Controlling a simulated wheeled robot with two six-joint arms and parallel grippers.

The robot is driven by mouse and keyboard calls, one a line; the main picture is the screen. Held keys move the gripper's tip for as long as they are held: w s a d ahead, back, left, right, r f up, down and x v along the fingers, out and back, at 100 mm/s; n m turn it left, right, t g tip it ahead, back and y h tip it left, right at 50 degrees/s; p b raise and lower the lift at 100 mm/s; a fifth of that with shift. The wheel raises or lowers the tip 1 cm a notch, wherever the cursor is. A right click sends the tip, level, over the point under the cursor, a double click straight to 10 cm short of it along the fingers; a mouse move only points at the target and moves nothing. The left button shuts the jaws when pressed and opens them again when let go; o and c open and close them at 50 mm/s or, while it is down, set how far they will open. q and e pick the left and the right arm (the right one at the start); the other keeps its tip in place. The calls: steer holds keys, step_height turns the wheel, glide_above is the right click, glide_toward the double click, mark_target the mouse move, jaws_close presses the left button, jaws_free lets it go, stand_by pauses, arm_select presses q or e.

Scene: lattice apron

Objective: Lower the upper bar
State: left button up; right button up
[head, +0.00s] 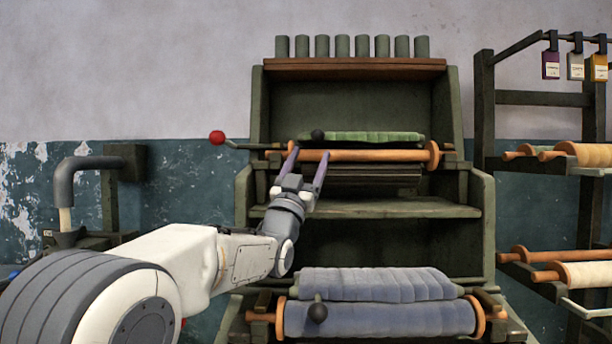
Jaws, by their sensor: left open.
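The upper bar (375,156) is an orange-brown wooden roller with round end discs. It lies level across the dark green wooden frame, just below a green cloth roll (375,137). A dark ball knob (317,134) shows near its left part. My left gripper (309,152) is open, its two purple-grey fingers pointing up at the left part of the bar. The fingertips overlap the bar in the picture; I cannot tell whether they touch it. My right gripper is not in view.
A red ball on a lever (217,137) sticks out left of the frame. A lower roller with blue cloth (390,318) and a dark knob (317,313) sits below. A shelf (390,208) lies between them. A rack with rolls (540,98) stands right, a grey pipe (66,180) left.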

arm_select(q)
steer(key=shift+v, duration=1.45)
steer(key=shift+r, duration=0.1)
